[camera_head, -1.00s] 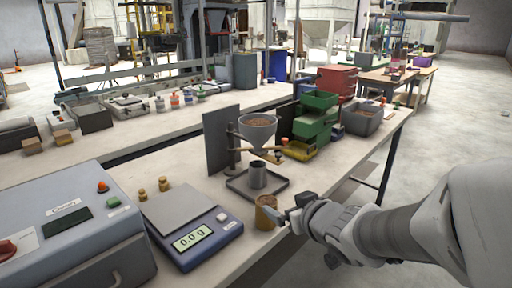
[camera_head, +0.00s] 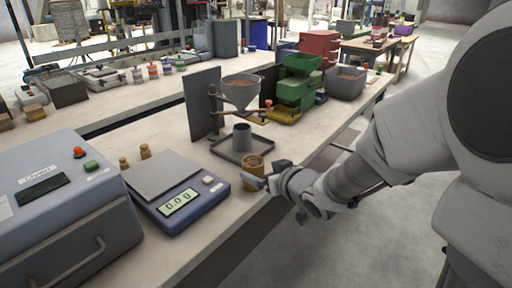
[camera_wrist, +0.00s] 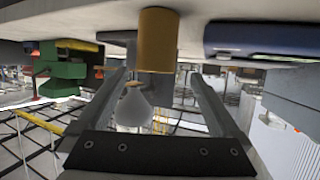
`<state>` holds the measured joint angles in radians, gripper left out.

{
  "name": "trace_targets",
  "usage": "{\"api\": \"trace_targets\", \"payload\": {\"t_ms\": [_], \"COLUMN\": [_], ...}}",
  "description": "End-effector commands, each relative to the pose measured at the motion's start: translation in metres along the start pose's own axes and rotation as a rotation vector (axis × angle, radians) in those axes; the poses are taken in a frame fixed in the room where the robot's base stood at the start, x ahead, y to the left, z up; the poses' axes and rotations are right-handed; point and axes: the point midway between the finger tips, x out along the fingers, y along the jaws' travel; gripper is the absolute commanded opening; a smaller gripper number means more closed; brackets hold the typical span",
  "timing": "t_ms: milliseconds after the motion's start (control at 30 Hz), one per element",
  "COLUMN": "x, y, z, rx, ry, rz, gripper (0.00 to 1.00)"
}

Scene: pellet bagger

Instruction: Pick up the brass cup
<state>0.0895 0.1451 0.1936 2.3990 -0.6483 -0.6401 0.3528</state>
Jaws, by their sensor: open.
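The brass cup (camera_head: 253,172) stands upright near the front edge of the bench, filled with brown pellets. It sits just right of the scale (camera_head: 180,193) and in front of the funnel stand's tray. My gripper (camera_head: 268,175) is at bench height on the right side of the cup. In the wrist view, which is upside down, the brass cup (camera_wrist: 157,40) shows between the two open fingers (camera_wrist: 156,82), toward their tips. The fingers look apart from the cup's sides, and nothing is held.
A grey cup (camera_head: 242,136) stands in the tray (camera_head: 243,158) under the funnel (camera_head: 241,92). The scale reads 0.0, with two small brass weights (camera_head: 134,158) beside it. Green bins (camera_head: 297,85) and a grey bin (camera_head: 345,83) stand further back. A control box (camera_head: 58,208) fills the left front.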

Motion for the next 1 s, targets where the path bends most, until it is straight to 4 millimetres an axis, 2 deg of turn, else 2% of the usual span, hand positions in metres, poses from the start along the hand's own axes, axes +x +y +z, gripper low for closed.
{"api": "trace_targets", "payload": {"t_ms": [33,133,467,700,833,1000], "x": [0.014,0.031,0.058,0.091,0.1,0.1], "y": [-0.001,0.0,0.002,0.006,0.006,0.006], "z": [0.004,0.003,0.001,-0.001,-0.002,-0.003], "rx": [0.0,0.0,0.0,0.0,-0.001,-0.001], "ry": [0.0,0.0,0.0,0.0,-0.001,0.0], "rz": [-0.003,-0.002,0.0,-0.001,-0.001,0.0], "gripper": [1.0,1.0,1.0,1.0,1.0,1.0]}}
